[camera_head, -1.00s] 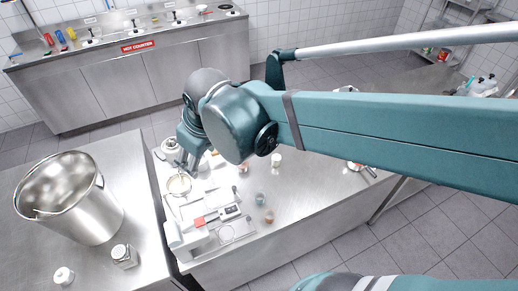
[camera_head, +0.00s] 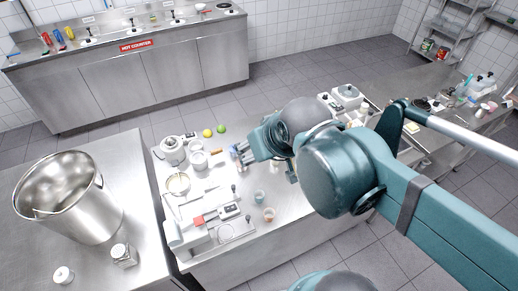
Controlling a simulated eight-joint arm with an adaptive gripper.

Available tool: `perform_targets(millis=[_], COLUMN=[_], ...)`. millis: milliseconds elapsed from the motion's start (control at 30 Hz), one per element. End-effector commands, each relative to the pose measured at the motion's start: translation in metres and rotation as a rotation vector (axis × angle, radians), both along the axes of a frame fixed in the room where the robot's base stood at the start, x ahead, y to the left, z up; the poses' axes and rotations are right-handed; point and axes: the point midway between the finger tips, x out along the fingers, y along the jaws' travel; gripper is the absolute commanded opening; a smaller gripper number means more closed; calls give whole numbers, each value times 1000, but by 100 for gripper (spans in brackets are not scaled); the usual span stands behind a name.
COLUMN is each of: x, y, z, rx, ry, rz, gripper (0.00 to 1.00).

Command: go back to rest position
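My gripper (camera_head: 243,153) is at the end of my teal arm, above the steel worktable (camera_head: 285,213) in the middle of the view. It points left and looks small from here. Its fingers show as dark tips, and I cannot make out whether they are apart or together. I see no object clearly held in it. My wrist and forearm hide part of the table to the right.
A large steel pot (camera_head: 85,205) stands on the left table. The hot counter (camera_head: 130,70) runs along the back wall.

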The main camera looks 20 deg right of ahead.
Motion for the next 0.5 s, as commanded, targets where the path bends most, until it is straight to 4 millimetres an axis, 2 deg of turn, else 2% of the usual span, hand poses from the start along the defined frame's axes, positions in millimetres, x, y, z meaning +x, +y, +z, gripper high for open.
perform_targets(millis=[500], x=[-1], y=[-2], z=[-3], rx=[2], ry=[-3], rz=[-6], gripper=[50])
